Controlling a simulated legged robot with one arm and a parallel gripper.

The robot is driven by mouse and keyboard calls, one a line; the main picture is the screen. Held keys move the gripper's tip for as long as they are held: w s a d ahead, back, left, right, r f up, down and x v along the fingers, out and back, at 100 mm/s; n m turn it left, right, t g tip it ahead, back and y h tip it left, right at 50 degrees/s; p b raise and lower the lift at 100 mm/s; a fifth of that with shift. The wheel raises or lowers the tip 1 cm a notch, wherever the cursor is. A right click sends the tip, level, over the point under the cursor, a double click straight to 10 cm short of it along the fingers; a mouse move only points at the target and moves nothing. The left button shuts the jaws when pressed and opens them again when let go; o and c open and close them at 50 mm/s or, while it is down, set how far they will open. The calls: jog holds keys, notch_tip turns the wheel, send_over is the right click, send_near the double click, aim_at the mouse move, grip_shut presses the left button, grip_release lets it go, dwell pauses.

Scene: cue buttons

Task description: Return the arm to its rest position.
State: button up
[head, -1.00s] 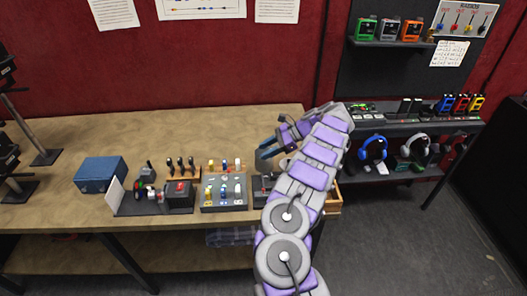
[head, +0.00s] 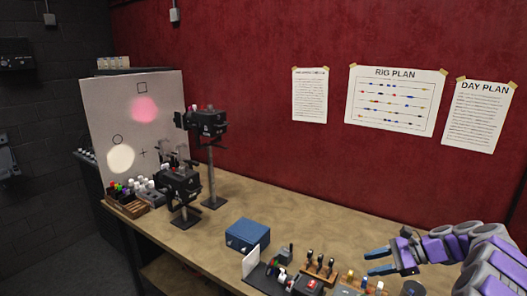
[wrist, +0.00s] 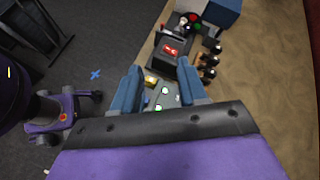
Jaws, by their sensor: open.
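My purple and grey arm (head: 490,262) enters the head view at the lower right and points left. My gripper (head: 368,263) is open and empty, with its two blue fingers apart above the table's front right part. In the wrist view my gripper (wrist: 160,84) shows both blue fingers spread, with the panel of small coloured buttons (wrist: 166,98) below and between them. No contact with the panel can be seen. Much of the panel is hidden by the gripper body.
A control box with a red button (wrist: 171,49) and several black levers (wrist: 209,66) stand near the fingers. The blue box (head: 247,234) lies farther left. Two black lamps on stands (head: 212,165) and a white screen (head: 125,120) are at the back left.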

jog(key=s+a+r+n+g, duration=0.1)
jog(key=s+a+r+n, duration=0.2)
jog(key=a, duration=0.4)
jog(key=s+a+r+n+g, duration=0.2)
jog(key=a+r, duration=0.1)
jog(key=a, duration=0.3)
jog(key=s+a+r+n+g+h, duration=0.25)
jog(key=s+a+n+h, duration=0.2)
jog(key=s+a, duration=0.65)
jog(key=s+d+f+n+h, duration=0.1)
jog(key=s+f+n+h, duration=0.1)
jog(key=s, duration=0.6)
jog(key=s+d+f+n+h, duration=0.1)
jog(key=s+d+n+h, duration=0.1)
jog(key=s, duration=0.7)
jog(key=s+d+f+n+h, duration=0.1)
jog(key=s+n, duration=0.3)
jog(key=s, duration=0.5)
jog(key=shift+s+d+f+h, duration=0.15)
jog(key=shift+f+h, duration=0.6)
jog(key=shift+f, duration=0.05)
